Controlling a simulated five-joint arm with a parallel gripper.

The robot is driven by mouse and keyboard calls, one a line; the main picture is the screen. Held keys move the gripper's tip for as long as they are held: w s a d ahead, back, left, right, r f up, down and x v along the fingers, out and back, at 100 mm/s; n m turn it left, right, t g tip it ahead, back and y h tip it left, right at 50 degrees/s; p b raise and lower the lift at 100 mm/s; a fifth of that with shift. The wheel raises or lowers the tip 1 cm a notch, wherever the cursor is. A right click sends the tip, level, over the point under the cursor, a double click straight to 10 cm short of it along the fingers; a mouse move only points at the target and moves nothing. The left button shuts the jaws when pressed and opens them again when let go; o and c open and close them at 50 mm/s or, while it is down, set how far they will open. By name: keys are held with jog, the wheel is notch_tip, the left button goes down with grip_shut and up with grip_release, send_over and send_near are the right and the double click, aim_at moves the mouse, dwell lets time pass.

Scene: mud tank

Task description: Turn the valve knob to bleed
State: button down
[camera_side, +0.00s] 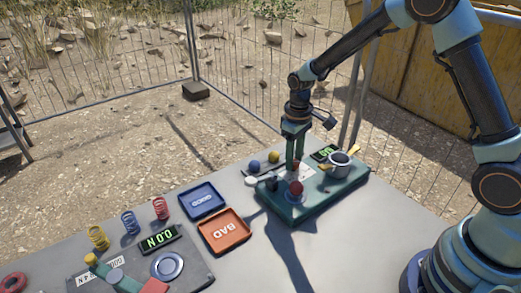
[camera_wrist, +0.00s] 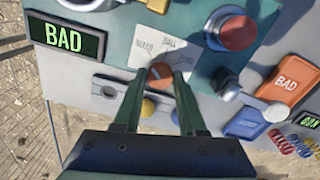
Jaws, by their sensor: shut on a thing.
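The valve knob (camera_wrist: 160,73) is small, round and orange-red, with a pale mark on its top. It sits below a white label plate (camera_wrist: 165,45) with lines and small words that are hard to read. My gripper (camera_wrist: 158,77) is shut on the knob, one finger on each side of it. In the side view my gripper (camera_side: 294,165) points straight down at the green panel box (camera_side: 323,200), and its fingers hide most of the knob. Which word the knob's mark points to cannot be told.
A red button (camera_side: 296,188) stands near the gripper on the panel. A display (camera_wrist: 66,38) reads BAD. A metal pot (camera_side: 340,166) stands at the panel's right. An orange BAD tray (camera_side: 225,247) and a blue GOOD tray (camera_side: 202,211) lie to the left.

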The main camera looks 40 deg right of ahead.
jog(key=shift+w, duration=0.15)
jog(key=shift+c, duration=2.4)
grip_release()
jog(key=shift+r, duration=0.1)
notch_tip(320, 180, up, 12)
